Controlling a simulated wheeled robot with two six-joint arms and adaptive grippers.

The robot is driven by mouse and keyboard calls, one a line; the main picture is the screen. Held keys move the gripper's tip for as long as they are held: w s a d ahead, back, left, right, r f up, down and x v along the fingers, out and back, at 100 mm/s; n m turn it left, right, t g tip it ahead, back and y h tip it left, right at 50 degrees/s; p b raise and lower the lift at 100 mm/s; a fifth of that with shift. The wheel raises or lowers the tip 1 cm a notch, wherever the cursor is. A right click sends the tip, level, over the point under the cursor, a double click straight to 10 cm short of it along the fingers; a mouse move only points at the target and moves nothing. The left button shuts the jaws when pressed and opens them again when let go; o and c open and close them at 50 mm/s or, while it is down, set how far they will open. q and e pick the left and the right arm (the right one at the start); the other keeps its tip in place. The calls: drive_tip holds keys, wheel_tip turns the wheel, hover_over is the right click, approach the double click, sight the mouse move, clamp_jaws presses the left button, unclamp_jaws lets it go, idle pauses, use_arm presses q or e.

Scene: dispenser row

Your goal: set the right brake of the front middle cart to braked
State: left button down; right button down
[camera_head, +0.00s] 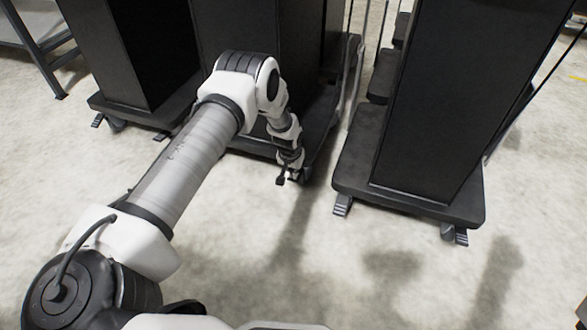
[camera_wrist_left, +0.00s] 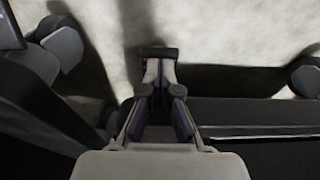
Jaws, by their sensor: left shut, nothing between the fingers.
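The front middle cart (camera_head: 235,22) is a tall black cabinet on a dark base, partly hidden behind my left arm. My left gripper (camera_head: 289,178) is low at the right front corner of this base, pointing down toward the floor. In the left wrist view the gripper (camera_wrist_left: 158,54) is shut and empty, with its fingers over pale floor beside a dark base edge (camera_wrist_left: 250,112). The cart's right brake is not clearly seen; the gripper covers that corner, and I cannot tell its setting or whether the fingers touch it. My right gripper is out of view.
The right cart (camera_head: 435,95) stands beside a narrow floor gap, with two grey brake pedals (camera_head: 342,205) at its front. The left cart (camera_head: 145,45) stands on the other side. The front floor is clear.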

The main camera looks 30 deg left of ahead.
use_arm(q)
drive_tip(key=p, duration=0.2)
drive_tip(key=t+p, duration=0.1)
drive_tip(key=p, duration=0.2)
drive_tip(key=shift+s+d+r+t, duration=0.1)
drive_tip(key=shift+s+r+t, duration=0.15)
drive_tip(key=shift+s+t, duration=0.1)
wheel_tip(320, 180, down, 2)
drive_tip(key=shift+s+t+y, duration=0.1)
drive_tip(key=shift+t+y, duration=0.2)
drive_tip(key=shift+t, duration=0.15)
drive_tip(key=shift+s+f+b, duration=0.1)
drive_tip(key=shift+f+b, duration=0.45)
drive_tip(key=shift+f, duration=0.05)
drive_tip(key=shift+r, duration=0.25)
drive_tip(key=shift+r+p, duration=0.7)
drive_tip(key=shift+p, duration=0.1)
